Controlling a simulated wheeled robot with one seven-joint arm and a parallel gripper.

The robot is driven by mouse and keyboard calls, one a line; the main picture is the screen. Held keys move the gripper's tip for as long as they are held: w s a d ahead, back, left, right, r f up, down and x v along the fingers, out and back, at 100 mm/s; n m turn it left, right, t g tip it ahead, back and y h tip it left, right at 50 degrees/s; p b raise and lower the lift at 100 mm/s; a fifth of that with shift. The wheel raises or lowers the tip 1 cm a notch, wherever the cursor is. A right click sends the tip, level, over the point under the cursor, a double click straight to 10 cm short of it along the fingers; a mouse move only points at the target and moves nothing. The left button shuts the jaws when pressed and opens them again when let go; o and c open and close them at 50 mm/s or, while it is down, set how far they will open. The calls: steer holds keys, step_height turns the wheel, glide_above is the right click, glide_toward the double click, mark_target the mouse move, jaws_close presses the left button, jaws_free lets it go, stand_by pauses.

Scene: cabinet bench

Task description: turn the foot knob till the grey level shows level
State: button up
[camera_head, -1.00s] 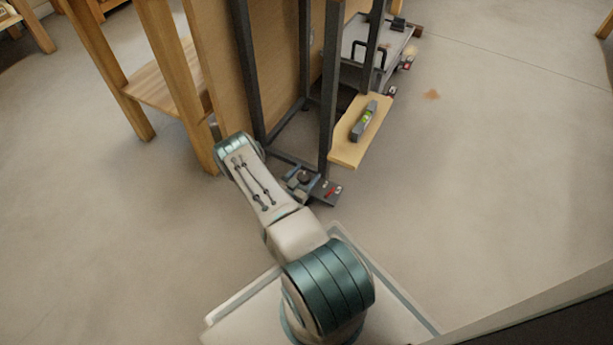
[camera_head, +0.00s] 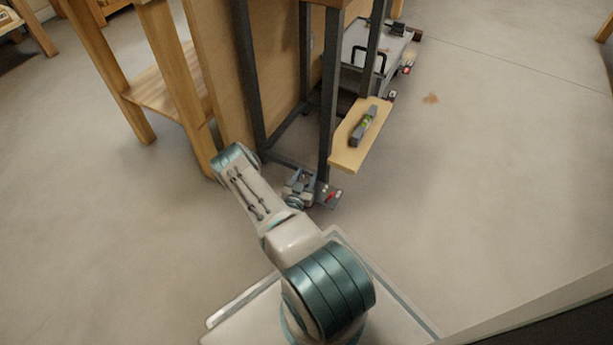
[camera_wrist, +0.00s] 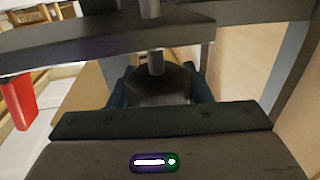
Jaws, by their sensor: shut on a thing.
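The grey level (camera_head: 363,126) lies along a pale wooden shelf (camera_head: 347,155) on the dark metal frame in the head view. Its yellow-green vial shows, but the bubble is too small to read. The foot knob (camera_wrist: 160,80) is dark and faceted in the wrist view, on a short grey stem under a dark frame bar. My gripper (camera_wrist: 158,92) is around the knob, with a finger on each side, shut on it. In the head view my gripper (camera_head: 300,180) is low at the frame's near foot, and my wrist hides the knob.
A red lever (camera_head: 330,196) on a dark plate sits just right of my gripper. The frame's near post (camera_head: 328,110) rises close by. A wooden table (camera_head: 178,85) stands left, and a grey cart (camera_head: 352,72) behind. Floor on the right is clear.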

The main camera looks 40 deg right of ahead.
steer(key=shift+w+n+t+y, duration=0.1)
steer(key=shift+n+t+y, duration=0.75)
steer(key=shift+t, duration=0.35)
steer(key=o, duration=1)
